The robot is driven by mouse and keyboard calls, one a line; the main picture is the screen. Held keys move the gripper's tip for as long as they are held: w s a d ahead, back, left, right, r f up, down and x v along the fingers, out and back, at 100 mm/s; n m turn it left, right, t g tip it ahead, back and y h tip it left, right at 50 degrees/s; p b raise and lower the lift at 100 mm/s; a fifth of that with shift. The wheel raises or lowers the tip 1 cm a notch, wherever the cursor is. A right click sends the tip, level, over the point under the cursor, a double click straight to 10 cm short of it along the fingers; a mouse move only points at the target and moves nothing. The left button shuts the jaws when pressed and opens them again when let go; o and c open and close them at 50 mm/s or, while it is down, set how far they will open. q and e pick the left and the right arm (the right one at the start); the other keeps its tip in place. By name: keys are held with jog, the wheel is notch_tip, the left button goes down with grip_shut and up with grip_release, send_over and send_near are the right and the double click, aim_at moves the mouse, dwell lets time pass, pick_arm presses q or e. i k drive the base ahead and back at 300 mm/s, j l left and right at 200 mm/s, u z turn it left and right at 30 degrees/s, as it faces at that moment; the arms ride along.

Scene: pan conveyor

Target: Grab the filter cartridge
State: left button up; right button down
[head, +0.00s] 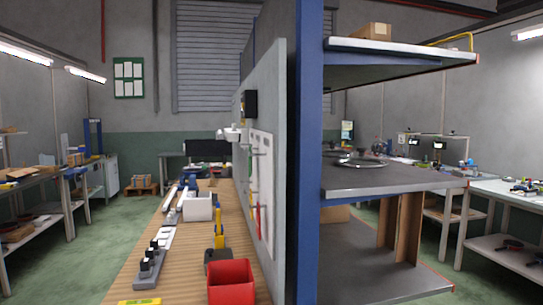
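I cannot make out a filter cartridge for certain in the head view. Small dark and white parts (152,255) stand in a row along the left side of a long wooden workbench (190,262), too small to identify. A white box-like container (197,207) stands farther back on the bench. A red bin (231,283) sits at its near end. Neither of my grippers is in view.
A blue post (306,150) and a grey panel (264,130) stand close in front, right of the bench. Right of the post is a shelf unit (385,182). Another workbench (505,196) is at far right. Green floor (110,245) is clear on the left.

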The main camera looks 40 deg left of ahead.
aim_at(198, 206)
jog(key=u, duration=1.75)
jog(key=i+j+u, duration=0.15)
jog(key=j+u, duration=0.15)
jog(key=i+j+u, duration=0.25)
jog(key=j, duration=0.2)
jog(key=i+j+u, duration=0.15)
jog(key=u, duration=0.2)
jog(key=i+j+u, duration=0.2)
jog(key=j+u, duration=0.15)
jog(key=i+j+u, duration=0.3)
jog(key=i+j, duration=0.2)
jog(key=i, duration=0.3)
jog(key=i+j, duration=0.15)
jog(key=i, duration=0.35)
jog(key=i+l+z, duration=0.1)
jog(key=i+z, duration=0.85)
jog(key=z, duration=0.2)
jog(key=i+z, duration=0.4)
jog(key=i, duration=0.2)
jog(key=i+j+z, duration=0.2)
jog(key=i+z, duration=0.25)
jog(key=i, duration=0.15)
